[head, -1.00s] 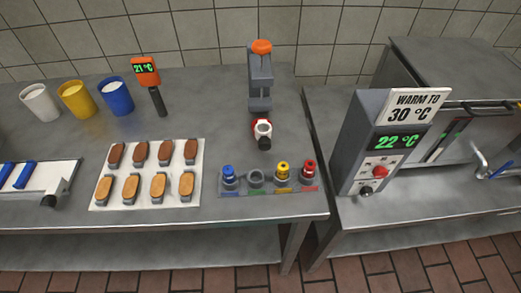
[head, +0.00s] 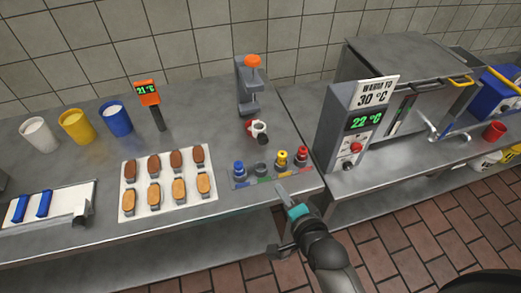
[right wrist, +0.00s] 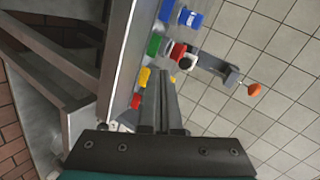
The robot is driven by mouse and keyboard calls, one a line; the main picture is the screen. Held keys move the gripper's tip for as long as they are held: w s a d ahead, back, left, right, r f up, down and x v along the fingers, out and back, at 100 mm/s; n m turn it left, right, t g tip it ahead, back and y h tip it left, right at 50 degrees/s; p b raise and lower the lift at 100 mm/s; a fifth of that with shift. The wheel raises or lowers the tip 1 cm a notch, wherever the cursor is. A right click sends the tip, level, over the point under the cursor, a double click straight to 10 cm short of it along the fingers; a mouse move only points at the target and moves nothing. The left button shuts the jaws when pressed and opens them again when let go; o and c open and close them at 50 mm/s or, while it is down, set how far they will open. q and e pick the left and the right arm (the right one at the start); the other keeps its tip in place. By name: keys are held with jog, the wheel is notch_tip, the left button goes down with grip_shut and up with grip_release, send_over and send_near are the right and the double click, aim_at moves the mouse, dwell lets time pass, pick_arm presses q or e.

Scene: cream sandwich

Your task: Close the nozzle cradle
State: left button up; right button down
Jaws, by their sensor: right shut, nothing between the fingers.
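The grey upright stand (head: 247,90) with an orange knob (head: 252,61) stands near the back of the left counter. At its foot is a red and white ring-shaped holder (head: 256,127) with a dark handle, which I take for the nozzle cradle; I cannot tell whether it is open. It also shows in the right wrist view (right wrist: 178,50). My right gripper (head: 281,188) is at the counter's front edge, in front of the nozzle rack and apart from the holder. Its fingers (right wrist: 162,73) are shut and empty. My left gripper is not in view.
The nozzle rack (head: 262,181) with blue, yellow and red nozzles lies between gripper and holder. A white tray (head: 173,207) of biscuits lies left. A warmer box (head: 330,130) reading 22 °C stands right, beyond a gap between counters. Several cups stand at the back left.

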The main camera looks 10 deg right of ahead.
notch_tip(320, 180, up, 3)
jog(key=w+m+t, duration=0.1)
jog(key=m+t, duration=0.1)
jog(key=m, duration=0.1)
jog(key=b, duration=0.2)
send_near(264, 140)
jog(key=shift+h, duration=0.4)
jog(key=w+f, duration=0.1)
jog(key=w, duration=0.2)
jog(key=w+f, duration=0.1)
jog(key=shift+w+a+f, duration=0.35)
jog(key=shift+w, duration=0.75)
jog(key=shift+w+b, duration=0.35)
jog(key=shift+w, duration=1.3)
jog(key=shift+a, duration=0.1)
